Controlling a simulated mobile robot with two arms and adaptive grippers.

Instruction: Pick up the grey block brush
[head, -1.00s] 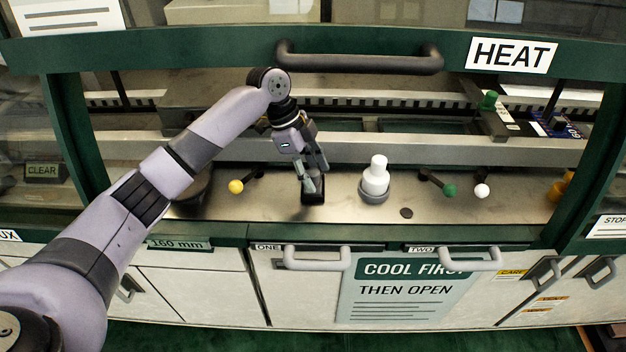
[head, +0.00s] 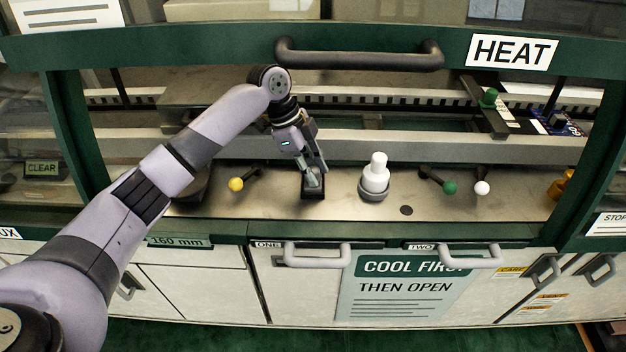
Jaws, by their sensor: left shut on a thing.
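My left gripper (head: 314,178) points down at the metal ledge inside the machine, and its fingers are closed together on the grey block brush (head: 313,186). The brush is small, and the fingers partly hide it. A dark base (head: 312,195) shows under the fingertips at ledge level. I cannot tell whether the brush is clear of the ledge. My right gripper is not in view.
On the ledge (head: 335,207) stand a white bottle in a grey holder (head: 375,178) to the right, a yellow-knobbed lever (head: 237,184) to the left, and green (head: 449,187) and white (head: 482,188) knobs further right. A grey handle bar (head: 360,55) crosses above my wrist.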

